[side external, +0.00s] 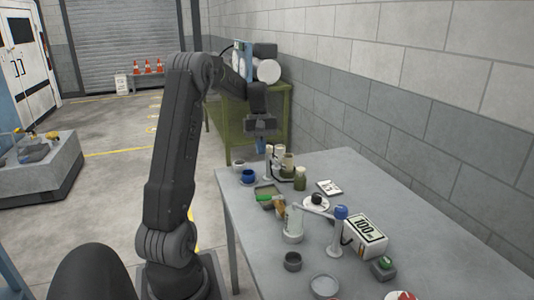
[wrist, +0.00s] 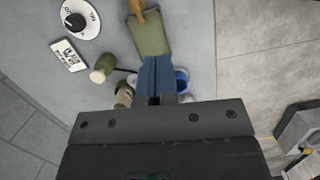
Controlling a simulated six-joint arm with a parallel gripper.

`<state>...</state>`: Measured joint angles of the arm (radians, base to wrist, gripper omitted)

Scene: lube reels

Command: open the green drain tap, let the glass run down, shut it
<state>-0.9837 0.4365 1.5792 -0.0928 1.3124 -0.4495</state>
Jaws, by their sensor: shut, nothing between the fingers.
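The green tap (side external: 263,197) shows in the side view as a small bright green lever at the near edge of a shallow olive tray (side external: 267,189). An amber part (side external: 280,206) sits beside it. A clear upright glass (side external: 293,224) stands just nearer the camera; its liquid level is too small to read. My gripper (side external: 262,148) is shut and empty, raised above the far end of the table, beyond the tap. In the wrist view its blue fingers (wrist: 156,65) are together, pointing toward the olive tray (wrist: 150,36). The tap is not clearly visible there.
A blue cup (side external: 248,177) and bottles (side external: 300,180) stand near the tray.

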